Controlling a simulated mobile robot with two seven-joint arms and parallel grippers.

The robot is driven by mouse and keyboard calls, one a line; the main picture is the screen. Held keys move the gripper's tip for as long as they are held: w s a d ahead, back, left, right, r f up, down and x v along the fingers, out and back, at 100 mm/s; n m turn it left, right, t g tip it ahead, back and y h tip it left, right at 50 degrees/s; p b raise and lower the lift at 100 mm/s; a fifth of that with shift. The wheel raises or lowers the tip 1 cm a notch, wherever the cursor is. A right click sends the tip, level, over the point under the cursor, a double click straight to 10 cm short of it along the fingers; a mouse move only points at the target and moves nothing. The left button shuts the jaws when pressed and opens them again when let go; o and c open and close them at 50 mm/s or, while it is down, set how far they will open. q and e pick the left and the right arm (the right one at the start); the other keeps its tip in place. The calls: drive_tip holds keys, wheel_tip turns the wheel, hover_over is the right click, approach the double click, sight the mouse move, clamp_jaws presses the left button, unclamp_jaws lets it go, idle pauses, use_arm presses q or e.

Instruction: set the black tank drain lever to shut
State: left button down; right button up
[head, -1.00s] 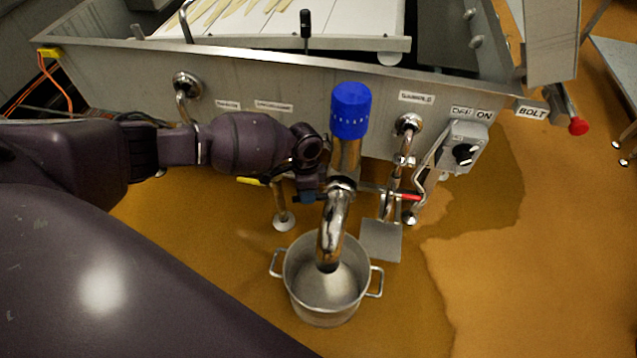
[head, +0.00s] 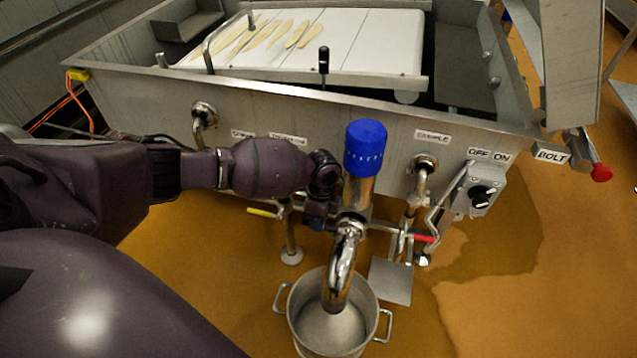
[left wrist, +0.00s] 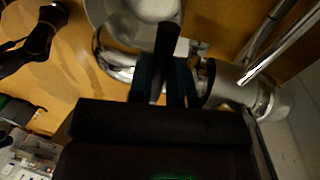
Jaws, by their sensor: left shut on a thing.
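My left gripper (head: 318,222) is at the chrome drain pipe (head: 345,260) under the tank, just left of it in the head view. In the left wrist view the gripper's fingers (left wrist: 165,85) are closed on a dark bar, the black drain lever (left wrist: 164,45), which sticks out past the fingertips. In the head view the lever is hidden by the gripper and cannot be made out, so its exact setting is unclear. The drain pipe bends down over a metal pot (head: 290,318). My right gripper is not in view.
The steel tank (head: 300,112) stands behind the pipe. A blue cap (head: 365,147) tops the upright pipe. A yellow lever (head: 263,212) is to the left, a red lever (head: 421,238) to the right. A switch box (head: 481,192) marked OFF and ON is further right.

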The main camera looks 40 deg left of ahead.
use_arm(q)
drive_tip(key=c, duration=1.1)
unclamp_jaws()
drive_tip(key=shift+o, duration=0.2)
drive_tip(key=shift+w+r, duration=0.1)
drive_tip(key=shift+r, duration=0.2)
wheel_tip(320, 180, up, 10)
drive_tip(key=w+p, duration=0.1)
drive_tip(key=p, duration=0.2)
drive_tip(key=shift+w+a, duration=0.4)
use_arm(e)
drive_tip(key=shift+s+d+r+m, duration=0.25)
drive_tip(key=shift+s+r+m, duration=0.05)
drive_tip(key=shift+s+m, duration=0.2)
